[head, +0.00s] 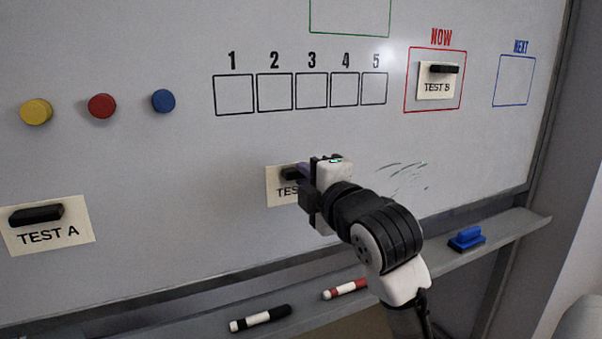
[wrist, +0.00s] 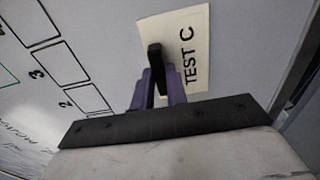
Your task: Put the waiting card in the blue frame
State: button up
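The TEST C card (wrist: 185,50) is cream with a black handle (wrist: 155,62) and lies flat on the whiteboard. In the head view the card (head: 280,188) shows below the numbered boxes, its right part hidden by my gripper (head: 306,175). In the wrist view the purple fingers of my gripper (wrist: 159,92) lie on both sides of the handle; I cannot tell if both press on it. The blue frame (head: 514,80), under the word NEXT at the upper right, is empty. The red NOW frame (head: 408,95) holds the TEST B card (head: 437,78). The TEST A card (head: 48,236) is at the far left.
Yellow (head: 36,111), red (head: 101,105) and blue (head: 163,100) round magnets sit at upper left. The numbered boxes (head: 311,91) are empty. A ledge below bears a black-and-white marker (head: 260,318), a red-and-white marker (head: 345,289) and a blue eraser (head: 466,237).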

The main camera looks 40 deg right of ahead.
grip_shut()
jog(key=shift+s, duration=0.2)
jog(key=b+v, duration=0.2)
jog(key=v, duration=0.4)
jog(key=shift+s, duration=0.2)
dwell(1.5)
jog(key=shift+a, duration=0.15)
jog(key=shift+s+r, duration=0.1)
